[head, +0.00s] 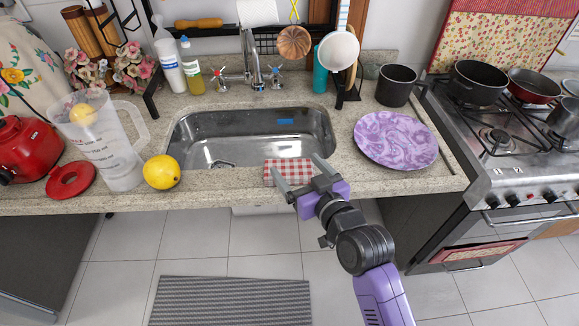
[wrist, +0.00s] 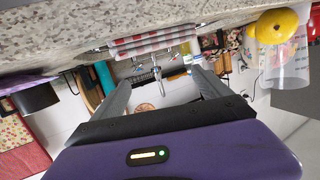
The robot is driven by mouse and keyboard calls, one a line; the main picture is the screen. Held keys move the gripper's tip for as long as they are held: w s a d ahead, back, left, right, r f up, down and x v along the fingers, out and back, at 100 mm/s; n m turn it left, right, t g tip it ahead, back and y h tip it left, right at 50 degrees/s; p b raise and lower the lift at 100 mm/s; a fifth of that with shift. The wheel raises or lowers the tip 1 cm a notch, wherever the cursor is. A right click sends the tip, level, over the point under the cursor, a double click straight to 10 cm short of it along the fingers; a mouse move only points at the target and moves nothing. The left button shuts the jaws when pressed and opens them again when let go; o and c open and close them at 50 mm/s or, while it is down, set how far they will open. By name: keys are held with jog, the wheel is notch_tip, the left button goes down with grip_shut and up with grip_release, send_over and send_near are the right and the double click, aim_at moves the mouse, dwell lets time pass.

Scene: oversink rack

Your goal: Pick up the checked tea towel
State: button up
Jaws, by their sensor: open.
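The checked tea towel (head: 290,168) is red and white and folded. It lies at the front edge of the sink, on the counter's front strip. In the wrist view the towel (wrist: 150,43) shows near the top, past the fingertips. My gripper (head: 297,166) is open at the towel's front right, and its left finger overlaps the towel in the head view. In the wrist view the fingers (wrist: 160,80) are spread with nothing between them. I cannot tell whether a finger touches the towel.
The steel sink (head: 225,135) lies behind the towel. A yellow lemon (head: 161,172) and a clear jug (head: 108,145) stand to the left. A purple plate (head: 396,139) lies to the right, before the stove (head: 500,150). The counter between lemon and towel is clear.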

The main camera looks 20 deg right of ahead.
jog(key=w+r, duration=0.1)
jog(key=w, duration=0.1)
jog(key=w+r+n+g+y, duration=0.1)
jog(key=w, duration=0.1)
jog(key=w+r+n+p, duration=0.1)
jog(key=w, duration=0.2)
jog(key=w+n+g+y, duration=0.2)
jog(key=w+n+g, duration=0.1)
jog(key=n+g, duration=0.1)
jog(key=n+g+p, duration=0.2)
jog(key=n+g, duration=0.6)
jog(key=g, duration=0.1)
send_near(289, 168)
jog(key=shift+w+a+f, duration=0.2)
jog(key=shift+w+f, duration=0.1)
jog(key=shift+f, duration=0.15)
jog(key=shift+s+p+x, duration=0.15)
jog(key=shift+p+x, duration=0.35)
jog(key=shift+x, duration=1.35)
jog(key=shift+s+p+x, duration=0.1)
jog(key=shift+p+x, duration=0.4)
jog(key=shift+x, duration=1.4)
jog(key=c, duration=1.5)
